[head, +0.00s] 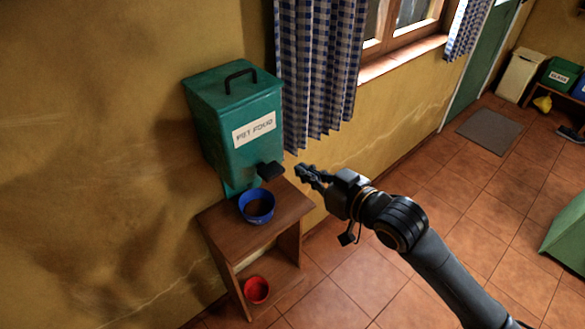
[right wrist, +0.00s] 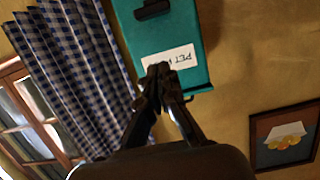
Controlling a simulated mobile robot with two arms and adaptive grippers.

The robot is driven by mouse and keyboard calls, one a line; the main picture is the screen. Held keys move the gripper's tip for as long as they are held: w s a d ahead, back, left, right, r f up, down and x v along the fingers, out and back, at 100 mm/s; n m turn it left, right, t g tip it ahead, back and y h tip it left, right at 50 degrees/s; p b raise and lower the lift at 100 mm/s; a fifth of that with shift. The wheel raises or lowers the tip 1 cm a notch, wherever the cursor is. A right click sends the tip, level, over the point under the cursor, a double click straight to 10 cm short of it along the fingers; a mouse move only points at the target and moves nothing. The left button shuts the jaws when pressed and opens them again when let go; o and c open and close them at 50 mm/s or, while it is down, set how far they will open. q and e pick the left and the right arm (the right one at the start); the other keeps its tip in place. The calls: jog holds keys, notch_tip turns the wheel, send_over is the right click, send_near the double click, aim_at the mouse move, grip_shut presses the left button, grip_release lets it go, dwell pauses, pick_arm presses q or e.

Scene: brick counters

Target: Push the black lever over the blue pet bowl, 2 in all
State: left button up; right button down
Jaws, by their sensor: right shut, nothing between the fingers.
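A green pet food dispenser (head: 237,130) with a white label stands against the wall; it also shows in the right wrist view (right wrist: 197,28). Its black lever (head: 270,170) sticks out low on the front. The blue pet bowl (head: 257,207) sits below the lever on a small wooden stand, with brown contents in it. My right gripper (head: 302,175) is shut and empty, a little to the right of the lever and apart from it. In the right wrist view the closed fingers (right wrist: 160,72) overlap the label. The lever is not visible there. My left gripper is not in view.
The wooden stand (head: 290,205) has a red bowl (head: 257,290) on its lower shelf. A checked curtain (head: 315,70) hangs right of the dispenser, beside a window. The tiled floor to the right is mostly clear, with a grey mat (head: 487,131) farther back.

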jog(key=shift+r, duration=0.25)
jog(key=p, duration=0.3)
send_over(278, 169)
jog(key=s, duration=0.2)
notch_tip(278, 169, down, 2)
notch_tip(278, 169, down, 4)
jog(key=shift+w+r+p, duration=0.15)
jog(key=shift+p, duration=0.4)
jog(key=shift+f, duration=0.4)
jog(key=shift+f, duration=0.1)
